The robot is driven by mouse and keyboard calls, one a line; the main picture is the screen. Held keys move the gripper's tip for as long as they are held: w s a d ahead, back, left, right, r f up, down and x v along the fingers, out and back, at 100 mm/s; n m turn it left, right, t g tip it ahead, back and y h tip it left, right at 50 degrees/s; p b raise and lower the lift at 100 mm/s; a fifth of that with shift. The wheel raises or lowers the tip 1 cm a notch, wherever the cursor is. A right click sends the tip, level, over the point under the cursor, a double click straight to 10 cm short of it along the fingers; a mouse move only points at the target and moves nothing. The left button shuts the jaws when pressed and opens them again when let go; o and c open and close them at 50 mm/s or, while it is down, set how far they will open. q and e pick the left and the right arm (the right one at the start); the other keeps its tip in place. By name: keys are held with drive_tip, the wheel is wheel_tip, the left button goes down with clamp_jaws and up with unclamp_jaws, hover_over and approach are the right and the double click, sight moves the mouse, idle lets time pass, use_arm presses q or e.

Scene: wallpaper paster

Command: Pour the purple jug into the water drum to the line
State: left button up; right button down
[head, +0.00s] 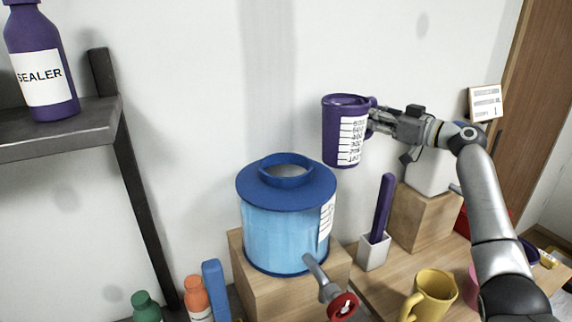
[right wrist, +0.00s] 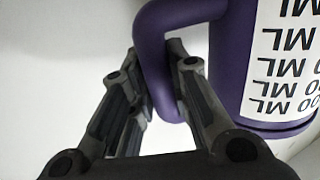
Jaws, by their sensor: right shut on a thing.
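The purple jug (head: 333,135) with a white measuring scale is held upright in the air, above and to the right of the water drum. My right gripper (head: 377,119) is shut on the jug's handle (right wrist: 152,62); the jug's body (right wrist: 228,70) also shows in the right wrist view. The water drum (head: 270,228) is translucent blue with a dark blue lid and an open collar on top (head: 286,169). It stands on a wooden block, with a label on its right side and a tap with a red handle. The jug's contents are hidden. My left gripper is not in view.
A shelf (head: 60,128) at the left holds a purple sealer bottle (head: 42,70). A white holder (head: 373,252) with a purple stick, a yellow jug (head: 432,293) and a wooden block (head: 418,215) stand right of the drum. Bottles (head: 197,297) stand at the lower left.

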sight(374, 100)
drive_tip(key=shift+r, duration=0.2)
drive_tip(key=shift+r+p, duration=0.75)
drive_tip(key=shift+r, duration=1.2)
drive_tip(key=shift+f, duration=0.1)
